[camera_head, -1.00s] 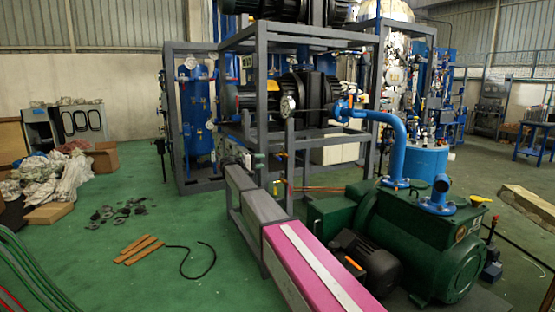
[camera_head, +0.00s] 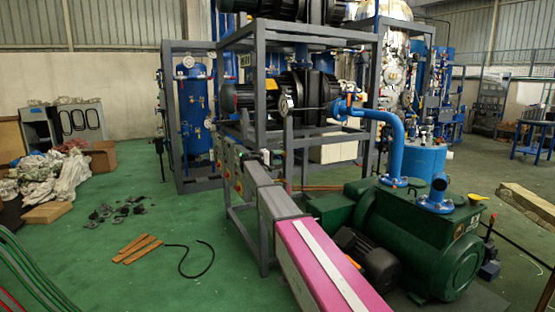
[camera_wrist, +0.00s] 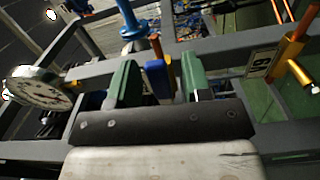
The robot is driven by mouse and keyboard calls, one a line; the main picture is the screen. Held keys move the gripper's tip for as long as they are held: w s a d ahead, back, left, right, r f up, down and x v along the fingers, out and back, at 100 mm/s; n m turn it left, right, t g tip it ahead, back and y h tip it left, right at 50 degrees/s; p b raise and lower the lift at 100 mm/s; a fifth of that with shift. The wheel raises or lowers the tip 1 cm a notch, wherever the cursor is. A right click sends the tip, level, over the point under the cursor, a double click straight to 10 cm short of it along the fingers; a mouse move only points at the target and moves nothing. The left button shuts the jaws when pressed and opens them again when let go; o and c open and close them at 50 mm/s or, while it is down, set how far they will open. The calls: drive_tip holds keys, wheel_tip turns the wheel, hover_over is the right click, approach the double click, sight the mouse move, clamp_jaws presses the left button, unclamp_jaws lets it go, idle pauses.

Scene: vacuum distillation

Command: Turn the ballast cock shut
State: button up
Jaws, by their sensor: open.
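My gripper (camera_wrist: 158,62) shows in the wrist view with two green fingers apart and pointing away from the camera. A blue piece (camera_wrist: 154,82) with an orange-brown part above it shows between the fingers; I cannot tell whether it touches them. A brass fitting (camera_wrist: 290,52) with a silver end is to the right, clear of the fingers. I cannot tell for sure which of these is the ballast cock. In the head view my arm reaches up and left towards the grey frame; my fingers are too small to make out there.
A grey steel frame (camera_head: 259,95) holds dark pumps. A round white gauge (camera_wrist: 40,92) is left of my fingers. A numbered plate (camera_wrist: 261,62) hangs at right. A green pump (camera_head: 415,240) with a blue pipe (camera_head: 397,145) stands right of my arm. The floor at left is partly clear.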

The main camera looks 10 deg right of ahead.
drive_tip(key=shift+c, duration=0.3)
clamp_jaws()
drive_tip(key=shift+f, duration=0.1)
drive_tip(key=w+a+f+m, duration=0.1)
drive_tip(key=w+f+m, duration=0.3)
drive_tip(key=m, duration=1.3)
drive_tip(key=shift+w+a+f, duration=0.35)
drive_tip(key=shift+w, duration=0.15)
drive_tip(key=shift+o, duration=0.3)
unclamp_jaws()
